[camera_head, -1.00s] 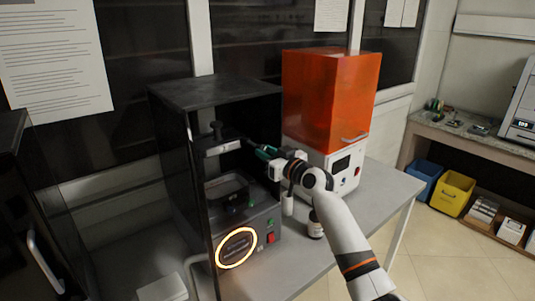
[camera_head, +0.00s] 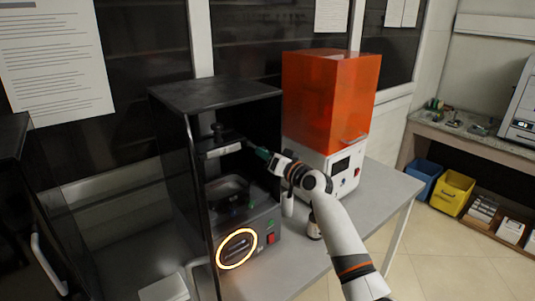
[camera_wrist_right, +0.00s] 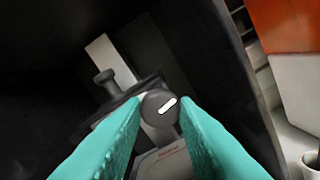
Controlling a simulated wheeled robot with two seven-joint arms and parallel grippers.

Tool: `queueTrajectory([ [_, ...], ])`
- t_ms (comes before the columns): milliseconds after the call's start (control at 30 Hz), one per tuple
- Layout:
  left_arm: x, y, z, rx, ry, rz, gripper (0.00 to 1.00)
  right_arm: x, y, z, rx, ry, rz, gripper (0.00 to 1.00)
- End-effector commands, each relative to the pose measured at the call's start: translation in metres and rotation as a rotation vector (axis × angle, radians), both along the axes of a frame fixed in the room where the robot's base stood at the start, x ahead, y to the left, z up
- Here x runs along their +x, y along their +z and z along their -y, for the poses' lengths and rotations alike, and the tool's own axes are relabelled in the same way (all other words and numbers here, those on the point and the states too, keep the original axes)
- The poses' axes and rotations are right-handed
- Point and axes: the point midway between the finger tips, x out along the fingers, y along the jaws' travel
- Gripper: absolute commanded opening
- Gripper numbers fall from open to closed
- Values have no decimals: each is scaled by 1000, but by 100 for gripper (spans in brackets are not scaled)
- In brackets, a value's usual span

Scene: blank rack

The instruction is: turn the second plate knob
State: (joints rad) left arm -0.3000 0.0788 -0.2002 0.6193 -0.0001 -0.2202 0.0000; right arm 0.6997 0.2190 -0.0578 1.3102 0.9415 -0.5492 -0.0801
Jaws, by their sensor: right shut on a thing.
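A round dark knob (camera_wrist_right: 160,106) with a white bar mark, slanted up to the right, sits between the teal fingers of my right gripper (camera_wrist_right: 162,112) in the right wrist view. The fingers are closed on its two sides. In the head view my right gripper (camera_head: 262,153) reaches into the open front of the black-framed machine (camera_head: 215,93), at the height of its plate holder (camera_head: 222,149). The knob is hard to make out there. A dark upright knob (camera_head: 217,130) stands on top of the holder; it also shows in the right wrist view (camera_wrist_right: 106,80). My left gripper is out of view.
An orange-covered machine (camera_head: 330,100) stands close on the right. The grey table (camera_head: 300,255) is fairly clear at the front.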

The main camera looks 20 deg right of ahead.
Motion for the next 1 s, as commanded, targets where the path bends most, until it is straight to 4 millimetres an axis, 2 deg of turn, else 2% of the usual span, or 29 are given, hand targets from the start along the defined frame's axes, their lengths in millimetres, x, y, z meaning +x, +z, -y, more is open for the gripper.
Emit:
queueTrajectory([
  [1000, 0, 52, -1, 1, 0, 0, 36, 0, 3, -1, 912, 0, -333, 4],
])
